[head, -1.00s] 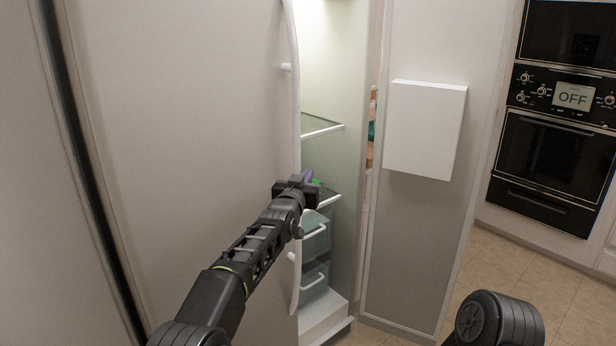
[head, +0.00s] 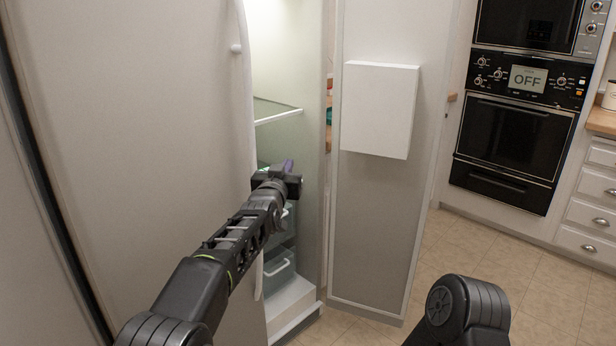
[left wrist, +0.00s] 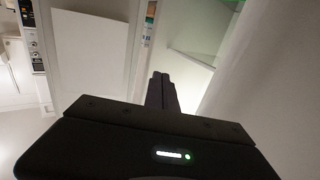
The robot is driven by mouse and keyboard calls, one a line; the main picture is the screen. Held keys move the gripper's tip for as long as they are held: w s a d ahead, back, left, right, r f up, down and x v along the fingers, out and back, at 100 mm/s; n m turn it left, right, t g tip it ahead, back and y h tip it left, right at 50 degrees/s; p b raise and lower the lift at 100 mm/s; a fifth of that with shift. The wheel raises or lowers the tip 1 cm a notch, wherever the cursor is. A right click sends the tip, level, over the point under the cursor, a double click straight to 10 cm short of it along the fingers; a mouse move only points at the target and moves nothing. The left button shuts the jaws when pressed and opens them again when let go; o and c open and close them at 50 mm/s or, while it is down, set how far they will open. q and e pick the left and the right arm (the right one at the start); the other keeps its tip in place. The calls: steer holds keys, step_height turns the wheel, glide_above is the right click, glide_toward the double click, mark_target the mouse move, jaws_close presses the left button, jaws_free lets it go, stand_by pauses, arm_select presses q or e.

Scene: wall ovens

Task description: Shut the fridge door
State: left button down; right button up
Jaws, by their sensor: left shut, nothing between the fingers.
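The fridge has a large pale door (head: 160,130) on the left, with a curved white handle (head: 246,95) along its right edge. A second door (head: 370,215) on the right stands open, its inner face with a white box (head: 380,110) turned toward me. Between them the lit interior shows a glass shelf (head: 277,112) and a clear drawer (head: 279,270). My left gripper (head: 276,180) is in front of this opening, just right of the handle. Its closed, empty fingers show in the left wrist view (left wrist: 162,93). My right gripper is out of view; only part of that arm shows.
A black wall oven (head: 510,135) with an OFF display is at the right, beside white drawers (head: 592,210). Tiled floor (head: 470,260) lies clear between the open door and the oven.

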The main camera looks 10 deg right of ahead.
arm_select(q)
steer(key=s+d, duration=0.4)
steer(key=shift+d+r, duration=0.15)
steer(key=shift+d, duration=0.05)
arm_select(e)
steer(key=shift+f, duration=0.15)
